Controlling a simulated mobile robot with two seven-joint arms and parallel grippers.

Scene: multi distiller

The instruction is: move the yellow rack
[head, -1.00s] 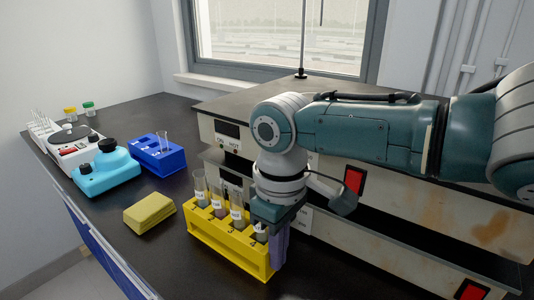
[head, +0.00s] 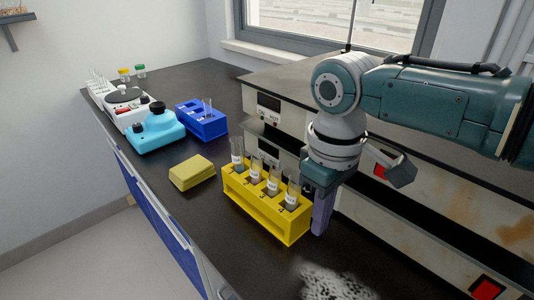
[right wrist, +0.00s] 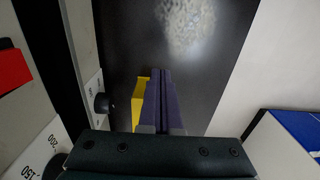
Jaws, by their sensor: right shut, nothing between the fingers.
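The yellow rack (head: 262,211) stands upright on the dark bench, with several labelled glass tubes in its holes. My right gripper (head: 321,213) points down at the rack's right end, its purple fingers shut together and empty. In the right wrist view the shut fingers (right wrist: 165,100) lie just beside a strip of the yellow rack (right wrist: 138,101). I cannot tell whether they touch it. The rest of the rack is hidden there. My left gripper is not in view.
A yellow sponge-like block (head: 191,173) lies left of the rack. A blue rack (head: 202,121) and a blue-and-black device (head: 155,129) stand behind it. A large appliance (head: 285,122) borders the right. A white speckled patch (head: 333,283) marks the bench in front.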

